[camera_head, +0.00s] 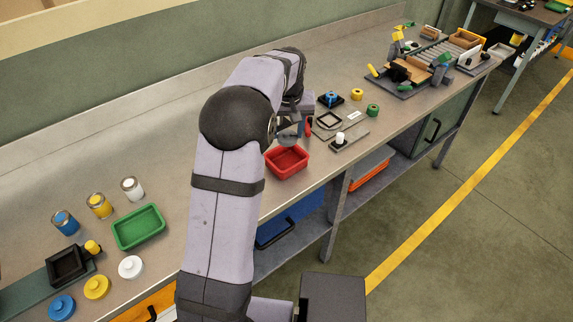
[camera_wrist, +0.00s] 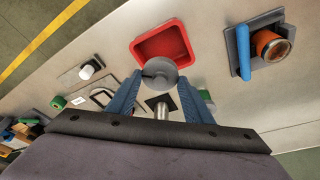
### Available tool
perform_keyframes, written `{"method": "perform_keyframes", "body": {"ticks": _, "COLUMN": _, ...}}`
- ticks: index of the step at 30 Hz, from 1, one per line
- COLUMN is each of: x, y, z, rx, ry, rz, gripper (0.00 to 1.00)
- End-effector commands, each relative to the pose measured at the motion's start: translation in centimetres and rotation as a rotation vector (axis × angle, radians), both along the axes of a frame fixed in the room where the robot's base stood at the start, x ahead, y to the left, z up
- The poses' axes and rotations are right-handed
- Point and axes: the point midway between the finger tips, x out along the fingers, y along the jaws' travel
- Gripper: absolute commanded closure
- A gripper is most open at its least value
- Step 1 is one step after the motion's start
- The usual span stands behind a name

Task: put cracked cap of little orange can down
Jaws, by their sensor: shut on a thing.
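The little orange can (camera_wrist: 268,46) stands open in a dark square fixture on the right of the wrist view, with a blue lever beside it. My arm hides it in the head view. My gripper (camera_wrist: 160,80) is shut on a round grey cap (camera_wrist: 160,70), held between the two blue-grey fingers. In the wrist view the cap overlaps the near edge of the red tray (camera_wrist: 150,46). In the head view my gripper (camera_head: 289,130) is just behind the red tray (camera_head: 287,162).
A green tray (camera_head: 138,227), several cans and loose caps lie at the left of the bench. A blue can (camera_head: 330,99), yellow and green rings and a white-topped peg (camera_head: 340,138) stand right of the red tray. The bench behind my arm is clear.

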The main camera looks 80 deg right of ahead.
Motion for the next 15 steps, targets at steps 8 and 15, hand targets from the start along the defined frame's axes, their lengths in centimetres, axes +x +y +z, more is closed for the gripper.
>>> {"method": "perform_keyframes", "body": {"ticks": 8, "x": 0.08, "y": 0.07, "z": 0.02, "rx": -0.002, "ry": 0.001, "rz": 0.188, "gripper": 0.81}}
{"method": "perform_keyframes", "body": {"ticks": 15, "x": 0.09, "y": 0.12, "z": -0.1, "rx": 0.0, "ry": 0.001, "rz": 0.223, "gripper": 0.81}}
